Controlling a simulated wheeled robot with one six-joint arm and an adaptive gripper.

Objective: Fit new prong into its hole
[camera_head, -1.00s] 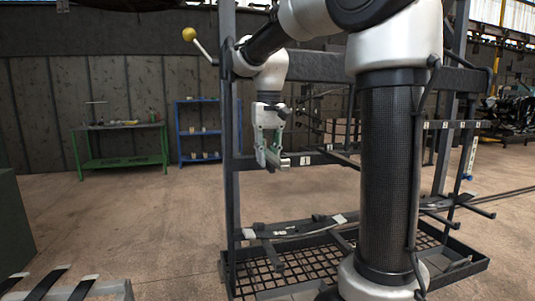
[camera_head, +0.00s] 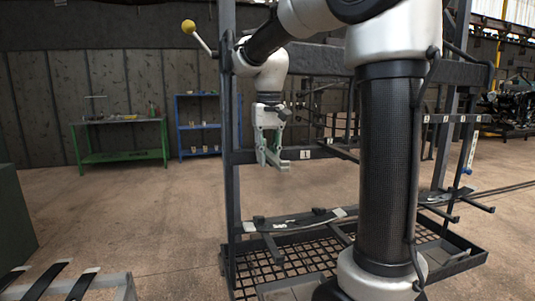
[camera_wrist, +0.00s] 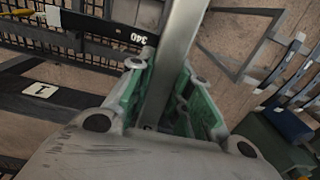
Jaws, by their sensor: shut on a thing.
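My gripper (camera_head: 271,157) hangs fingers-down in front of the dark rack, just left of its crossbar with the number 1 label (camera_head: 305,155). In the wrist view my gripper (camera_wrist: 170,105) has green-lined fingers closed around the grey metal prong (camera_wrist: 177,55). The prong runs from between the fingers to the top edge of that view. In the head view the prong (camera_head: 284,165) shows as a short grey piece at the fingertips. The label 1 also shows in the wrist view (camera_wrist: 42,90), left of the fingers. I cannot make out the hole or any contact with the prong.
Dark leaf springs (camera_head: 292,221) lie on the rack's lower prongs, above a grid-floored tray (camera_head: 480,257). An upright post (camera_head: 231,120) stands close left of my gripper. A green table (camera_head: 120,157) and blue shelf (camera_head: 199,128) stand behind. The floor at left is largely open.

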